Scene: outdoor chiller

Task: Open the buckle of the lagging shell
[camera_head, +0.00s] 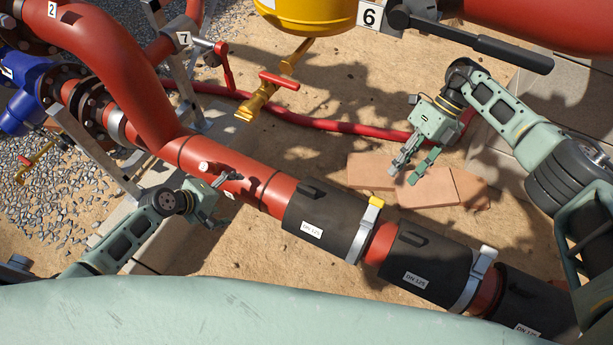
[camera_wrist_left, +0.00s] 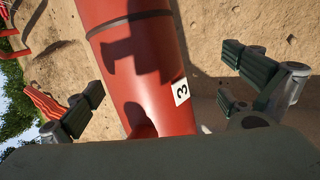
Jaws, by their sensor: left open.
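A black lagging shell (camera_head: 322,219) marked DN 125 wraps the red pipe, with a grey metal band (camera_head: 363,236) at its right end and a yellow buckle (camera_head: 376,202) on top. A second black shell (camera_head: 428,260) has a similar band with a white buckle (camera_head: 488,251). All buckle parts look shut. My left gripper (camera_head: 222,200) is open and empty, left of the first shell. In the left wrist view its fingers (camera_wrist_left: 165,85) stand wide apart over the bare red pipe (camera_wrist_left: 135,50). My right gripper (camera_head: 410,168) is empty beyond the shells, its fingers apart.
A red hose (camera_head: 320,125) and paving slabs (camera_head: 428,190) lie behind the shells. A yellow tap with a red handle (camera_head: 278,82) hangs above. A third shell (camera_head: 535,300) is at lower right.

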